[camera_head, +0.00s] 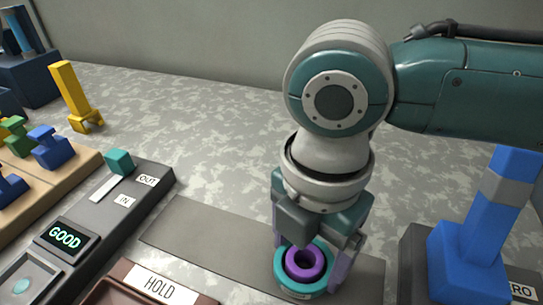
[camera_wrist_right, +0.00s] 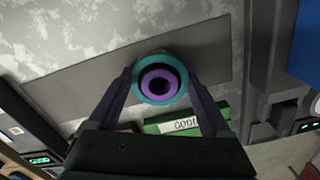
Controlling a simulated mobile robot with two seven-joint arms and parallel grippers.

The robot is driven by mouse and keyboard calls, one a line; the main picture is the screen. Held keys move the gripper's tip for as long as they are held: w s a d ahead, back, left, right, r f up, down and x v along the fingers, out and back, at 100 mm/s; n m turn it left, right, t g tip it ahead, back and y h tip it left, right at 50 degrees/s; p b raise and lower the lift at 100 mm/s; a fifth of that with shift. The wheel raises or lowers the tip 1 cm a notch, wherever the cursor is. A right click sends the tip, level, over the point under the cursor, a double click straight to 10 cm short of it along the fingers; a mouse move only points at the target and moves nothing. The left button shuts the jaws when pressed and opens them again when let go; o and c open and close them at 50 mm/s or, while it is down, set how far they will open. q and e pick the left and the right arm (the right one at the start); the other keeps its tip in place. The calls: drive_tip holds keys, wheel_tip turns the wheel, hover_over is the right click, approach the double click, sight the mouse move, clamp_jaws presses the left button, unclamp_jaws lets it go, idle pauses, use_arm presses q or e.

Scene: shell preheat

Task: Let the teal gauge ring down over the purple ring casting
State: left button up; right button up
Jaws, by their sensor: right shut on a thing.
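The teal gauge ring (camera_head: 290,290) is between the fingers of my right gripper (camera_head: 308,268), which is shut on it. It also shows in the right wrist view (camera_wrist_right: 141,91), between both fingertips. The purple ring casting (camera_head: 308,272) shows inside the teal ring's opening, in the right wrist view (camera_wrist_right: 146,80) too. The teal ring surrounds the casting as seen from above. I cannot tell how far down the ring sits or whether it touches the mat. My left gripper is not in view.
A dark grey mat (camera_head: 190,232) lies under the rings. A brown HOLD tray (camera_head: 125,280) is in front of it. A grey panel with a GOOD display (camera_head: 67,239) and a teal slider (camera_head: 119,162) stands left. A blue block stand (camera_head: 468,255) is at right.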

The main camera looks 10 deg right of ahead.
idle(0.4)
drive_tip(key=o, duration=1.3)
drive_tip(key=shift+c, duration=0.2)
wheel_tip(320, 180, up, 10)
drive_tip(key=p, duration=0.2)
drive_tip(key=shift+p, duration=0.4)
drive_tip(key=shift+a, duration=0.1)
